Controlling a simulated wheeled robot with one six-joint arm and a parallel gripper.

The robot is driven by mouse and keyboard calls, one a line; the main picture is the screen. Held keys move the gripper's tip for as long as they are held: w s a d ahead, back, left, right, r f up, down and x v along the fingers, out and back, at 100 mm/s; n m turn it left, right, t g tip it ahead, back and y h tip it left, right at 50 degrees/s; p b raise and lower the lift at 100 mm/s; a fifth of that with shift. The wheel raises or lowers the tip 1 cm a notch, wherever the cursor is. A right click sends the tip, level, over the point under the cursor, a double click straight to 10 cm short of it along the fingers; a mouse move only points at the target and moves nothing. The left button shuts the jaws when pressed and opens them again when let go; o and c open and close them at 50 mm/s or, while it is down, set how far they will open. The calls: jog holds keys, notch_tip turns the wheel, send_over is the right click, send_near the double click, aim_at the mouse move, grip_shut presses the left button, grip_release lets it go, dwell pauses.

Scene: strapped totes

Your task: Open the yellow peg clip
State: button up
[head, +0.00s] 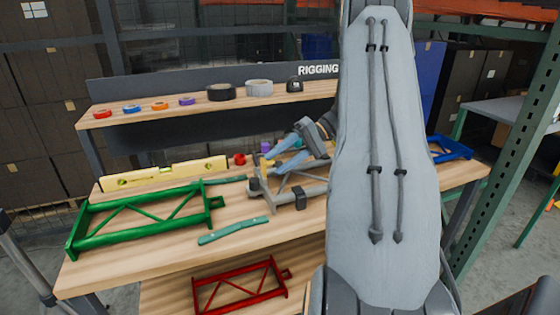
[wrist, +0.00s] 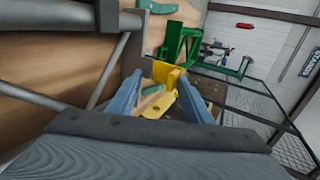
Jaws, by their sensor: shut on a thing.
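The yellow peg clip (wrist: 162,106) shows in the wrist view between the two blue fingers of my gripper (wrist: 161,76). The fingers are shut on it. It sits beside a grey tubular frame (wrist: 106,72), close to an upright grey bar. In the head view my gripper (head: 272,160) reaches down and left over the grey frame (head: 308,191) on the bench. The clip is too small and covered there to make out clearly, and I cannot tell how far it is open.
A green frame (head: 143,217), a yellow level (head: 165,173) and a green-handled tool (head: 233,230) lie on the bench left of my gripper. Tape rolls (head: 221,92) stand on the shelf behind. A red frame (head: 240,288) is on the lower shelf.

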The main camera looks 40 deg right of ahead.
jog(key=shift+s+a+f, duration=0.1)
jog(key=shift+s+f, duration=0.05)
jog(key=shift+f, duration=0.4)
jog(key=o, duration=0.5)
jog(key=shift+c, duration=1.4)
jog(key=shift+d+r, duration=0.1)
jog(key=shift+d, duration=0.35)
jog(key=shift+c, duration=0.5)
jog(key=s+d+r, duration=0.1)
jog(key=s+d, duration=0.1)
jog(key=d, duration=0.5)
jog(key=shift+d+r+b, duration=0.2)
jog(key=shift+d+b, duration=0.15)
jog(key=shift+d, duration=0.05)
jog(key=shift+d, duration=0.1)
jog(key=b+v, duration=0.1)
jog(key=v, duration=0.6)
jog(key=shift+d+r, duration=0.2)
jog(key=shift+d, duration=0.05)
